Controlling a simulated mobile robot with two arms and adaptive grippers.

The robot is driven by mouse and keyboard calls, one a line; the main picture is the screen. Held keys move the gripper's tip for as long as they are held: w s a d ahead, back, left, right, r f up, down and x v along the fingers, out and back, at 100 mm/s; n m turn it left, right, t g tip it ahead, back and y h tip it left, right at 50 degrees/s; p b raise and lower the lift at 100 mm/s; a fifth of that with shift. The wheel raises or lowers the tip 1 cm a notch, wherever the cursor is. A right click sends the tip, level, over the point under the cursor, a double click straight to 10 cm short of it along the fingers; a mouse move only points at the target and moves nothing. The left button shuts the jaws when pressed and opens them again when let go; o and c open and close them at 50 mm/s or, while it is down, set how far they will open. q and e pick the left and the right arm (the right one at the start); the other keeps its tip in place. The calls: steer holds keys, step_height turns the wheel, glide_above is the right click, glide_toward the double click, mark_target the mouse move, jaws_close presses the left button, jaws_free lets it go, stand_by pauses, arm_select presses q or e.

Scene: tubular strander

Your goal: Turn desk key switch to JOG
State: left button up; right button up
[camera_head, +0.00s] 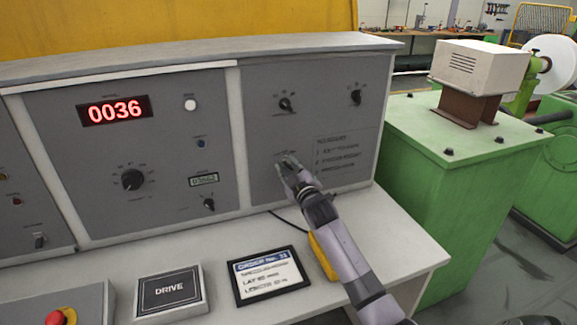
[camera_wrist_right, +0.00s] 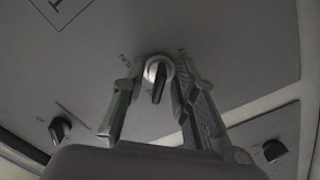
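The key switch (camera_wrist_right: 158,72) has a silver ring and a black key, and shows between the fingers of my right gripper in the right wrist view. My right gripper (camera_wrist_right: 155,85) is open around it, with one finger on each side. A gap shows on the left of the key; the right finger is close to it, and I cannot tell whether it touches. In the head view my right gripper (camera_head: 284,162) is at the right grey panel (camera_head: 262,125) and hides the switch. My left gripper is out of view.
Two black knobs (camera_head: 285,104) (camera_head: 355,97) sit higher on the same panel. A red display (camera_head: 115,110) reads 0036. On the white desk lie a DRIVE plate (camera_head: 168,292), a framed card (camera_head: 268,276) and a yellow object (camera_head: 323,256) beside my right arm.

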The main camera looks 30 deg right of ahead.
steer(key=shift+w, duration=0.2)
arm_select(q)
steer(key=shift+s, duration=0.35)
arm_select(e)
steer(key=shift+c, duration=0.4)
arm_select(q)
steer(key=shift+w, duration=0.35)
arm_select(e)
jaws_close()
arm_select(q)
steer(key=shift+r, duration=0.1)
arm_select(e)
steer(key=shift+m, duration=0.3)
steer(key=m+p, duration=0.1)
steer(key=m, duration=0.3)
steer(key=shift+p, duration=0.3)
arm_select(q)
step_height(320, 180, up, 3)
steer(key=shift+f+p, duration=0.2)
steer(key=shift+p, duration=0.35)
arm_select(e)
steer(key=m, duration=0.4)
steer(key=shift+f, duration=0.1)
steer(key=shift+m, duration=0.3)
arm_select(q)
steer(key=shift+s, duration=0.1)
